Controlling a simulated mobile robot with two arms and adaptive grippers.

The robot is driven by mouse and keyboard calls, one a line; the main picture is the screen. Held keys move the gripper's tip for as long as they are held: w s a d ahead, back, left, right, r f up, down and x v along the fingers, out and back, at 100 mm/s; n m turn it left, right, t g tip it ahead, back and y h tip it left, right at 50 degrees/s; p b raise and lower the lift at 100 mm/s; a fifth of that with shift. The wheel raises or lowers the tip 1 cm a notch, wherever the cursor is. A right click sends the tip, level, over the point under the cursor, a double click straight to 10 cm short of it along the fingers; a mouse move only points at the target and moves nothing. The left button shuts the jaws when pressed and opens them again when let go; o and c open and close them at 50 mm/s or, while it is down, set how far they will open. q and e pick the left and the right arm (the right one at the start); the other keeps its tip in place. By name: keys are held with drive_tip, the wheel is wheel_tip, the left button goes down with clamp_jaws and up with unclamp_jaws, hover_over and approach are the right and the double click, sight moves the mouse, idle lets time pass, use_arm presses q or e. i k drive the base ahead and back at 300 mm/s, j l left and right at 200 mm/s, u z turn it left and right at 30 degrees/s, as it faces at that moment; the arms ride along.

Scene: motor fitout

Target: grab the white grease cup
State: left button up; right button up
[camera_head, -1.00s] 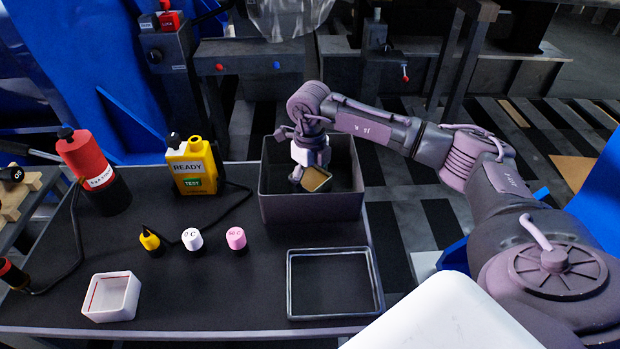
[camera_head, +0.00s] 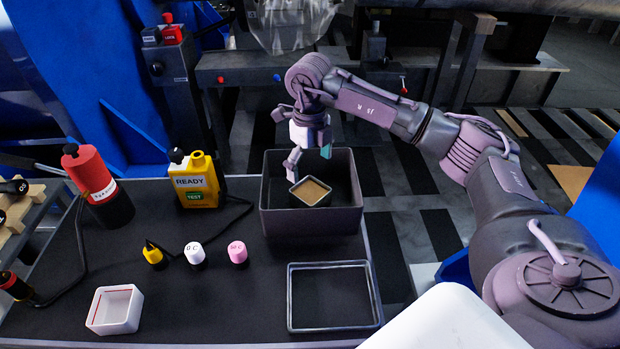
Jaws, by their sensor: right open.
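The white grease cup (camera_head: 194,252) stands upright on the dark table, between a small yellow bottle (camera_head: 153,254) and a pink cup (camera_head: 237,251). My right gripper (camera_head: 309,162) is open above the dark bin (camera_head: 312,219), with its fingers spread and nothing between them. It is behind and to the right of the white cup, well apart from it. A small square container with a tan top (camera_head: 310,192) sits in the bin below the fingers. My left gripper is not in view.
A yellow READY tester (camera_head: 195,182) with a black cable and a red-black cylinder (camera_head: 96,182) stand at the back left. A white square tray (camera_head: 115,310) is at front left. An empty black-rimmed tray (camera_head: 331,297) lies at front right.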

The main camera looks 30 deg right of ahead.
sight(115, 309)
drive_tip(key=k+j, duration=0.8)
drive_tip(key=k, duration=0.05)
